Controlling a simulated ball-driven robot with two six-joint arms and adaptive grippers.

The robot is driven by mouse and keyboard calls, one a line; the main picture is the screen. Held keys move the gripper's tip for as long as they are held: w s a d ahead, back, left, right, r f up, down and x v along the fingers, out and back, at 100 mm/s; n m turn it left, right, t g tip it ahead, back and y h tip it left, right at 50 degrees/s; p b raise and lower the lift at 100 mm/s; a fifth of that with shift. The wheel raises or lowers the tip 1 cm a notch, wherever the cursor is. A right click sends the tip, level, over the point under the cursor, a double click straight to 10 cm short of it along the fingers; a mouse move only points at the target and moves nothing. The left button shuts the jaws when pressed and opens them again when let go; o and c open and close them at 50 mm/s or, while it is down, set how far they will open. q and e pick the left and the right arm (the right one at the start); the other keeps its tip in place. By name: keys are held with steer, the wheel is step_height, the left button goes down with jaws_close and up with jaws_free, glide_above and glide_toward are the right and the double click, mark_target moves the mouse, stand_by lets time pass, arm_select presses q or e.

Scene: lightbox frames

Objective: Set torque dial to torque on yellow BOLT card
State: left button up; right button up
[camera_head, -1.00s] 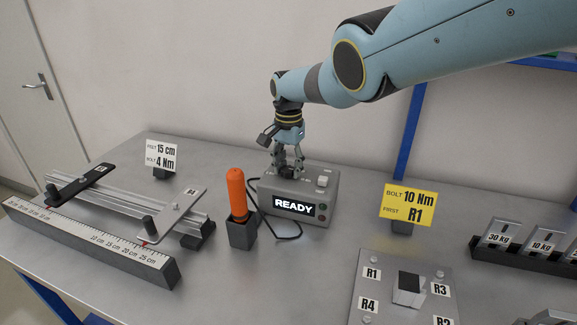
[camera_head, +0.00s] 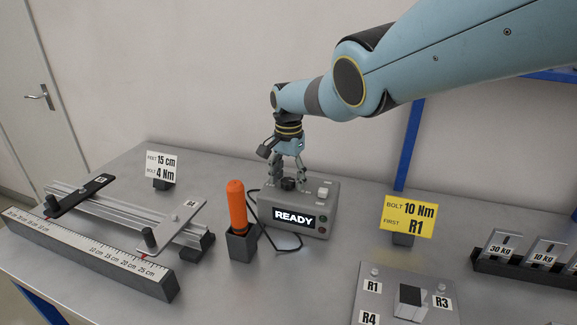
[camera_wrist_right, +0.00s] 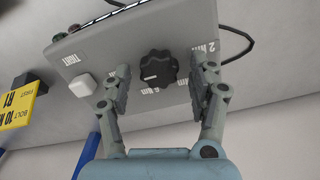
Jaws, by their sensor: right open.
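The yellow BOLT card (camera_head: 407,216) reads 10 Nm, with FIRST R1 below. It stands right of the grey control box (camera_head: 318,208), whose front display (camera_head: 293,217) says READY. The black torque dial (camera_head: 288,184) is on the box top. My right gripper (camera_head: 288,172) hangs just above the dial with its fingers spread. In the right wrist view the dial (camera_wrist_right: 158,68) sits between the two open fingertips (camera_wrist_right: 160,82), with clear gaps on both sides. Scale labels such as 2 Nm and 6 Nm show around it, some covered by the fingers. My left gripper is out of view.
A white square button (camera_wrist_right: 83,85) sits beside the dial. An orange-handled tool (camera_head: 237,207) stands in a dark holder left of the box. A white card (camera_head: 161,165), a ruler rig (camera_head: 95,253), the R1–R4 plate (camera_head: 440,312) and weights (camera_head: 500,247) surround it.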

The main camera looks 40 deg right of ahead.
mark_target(289, 179)
step_height(289, 179, up, 12)
stand_by(0.5)
steer(key=shift+f, duration=0.1)
stand_by(0.4)
